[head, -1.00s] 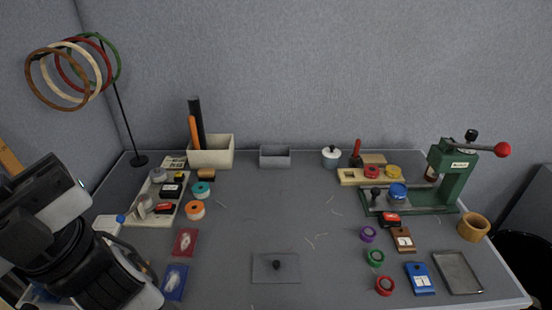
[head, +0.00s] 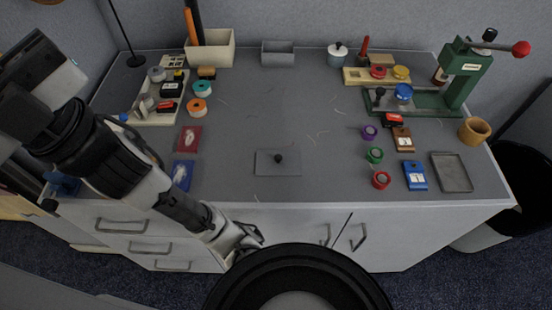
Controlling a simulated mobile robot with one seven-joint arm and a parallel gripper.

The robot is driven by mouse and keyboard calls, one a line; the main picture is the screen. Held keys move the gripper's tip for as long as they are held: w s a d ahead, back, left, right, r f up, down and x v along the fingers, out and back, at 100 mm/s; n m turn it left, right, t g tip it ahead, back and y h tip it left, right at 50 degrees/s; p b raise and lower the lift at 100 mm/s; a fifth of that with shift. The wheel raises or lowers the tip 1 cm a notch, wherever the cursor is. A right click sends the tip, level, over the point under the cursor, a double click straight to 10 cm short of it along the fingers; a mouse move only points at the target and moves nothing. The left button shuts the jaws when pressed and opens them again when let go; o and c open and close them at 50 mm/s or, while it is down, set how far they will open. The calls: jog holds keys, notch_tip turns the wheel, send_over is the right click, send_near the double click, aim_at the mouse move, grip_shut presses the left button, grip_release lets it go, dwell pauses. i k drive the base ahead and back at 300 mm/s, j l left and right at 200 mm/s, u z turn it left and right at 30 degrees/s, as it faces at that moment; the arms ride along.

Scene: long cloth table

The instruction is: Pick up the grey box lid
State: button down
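The grey box lid (head: 270,167) is a flat rectangle with a dark round knob. It lies on the grey table near its front edge, just left of the middle. My gripper (head: 252,237) is in front of the table, below and slightly left of the lid, apart from it. The gripper is small and partly hidden behind a round black part of my body, so whether it is open is unclear. An open grey box (head: 278,55) stands at the back of the table.
A blue card (head: 183,172) and a red card (head: 189,139) lie left of the lid. Green (head: 375,155) and red (head: 381,180) rolls stand to its right, with a grey tray (head: 452,172) farther right. The cabinet front (head: 300,225) has drawers and handles. The table behind the lid is mostly clear.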

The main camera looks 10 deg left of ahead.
aim_at(268, 163)
jog(key=k+l+z, duration=0.15)
jog(key=z, duration=0.2)
jog(key=k+l+z, duration=0.3)
jog(key=i+j, duration=0.1)
